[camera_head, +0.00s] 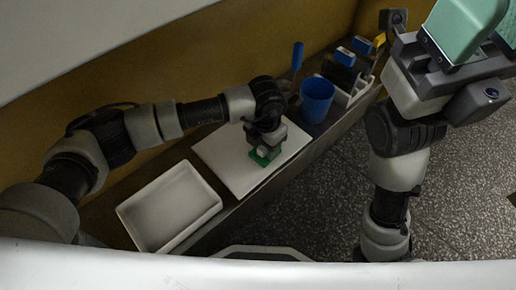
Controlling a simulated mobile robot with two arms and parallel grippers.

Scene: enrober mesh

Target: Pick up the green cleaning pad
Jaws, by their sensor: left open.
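The green cleaning pad (259,160) lies on a white board on the counter, near the middle of the view. My left gripper (263,151) points down right over the pad and hides part of it. Its jaws are open. Whether the fingertips touch the pad or stand just above it, I cannot tell. My right arm rises at the right, with its gripper (450,70) at the top right by a pale teal block (465,28). Whether those jaws hold the block is not clear.
A white board (222,152) lies under the pad. An empty white tray (168,208) is in front to the left. A blue cup (316,98), a blue-handled tool (297,57) and a white caddy (352,93) stand behind to the right. A yellow-brown wall runs behind the counter.

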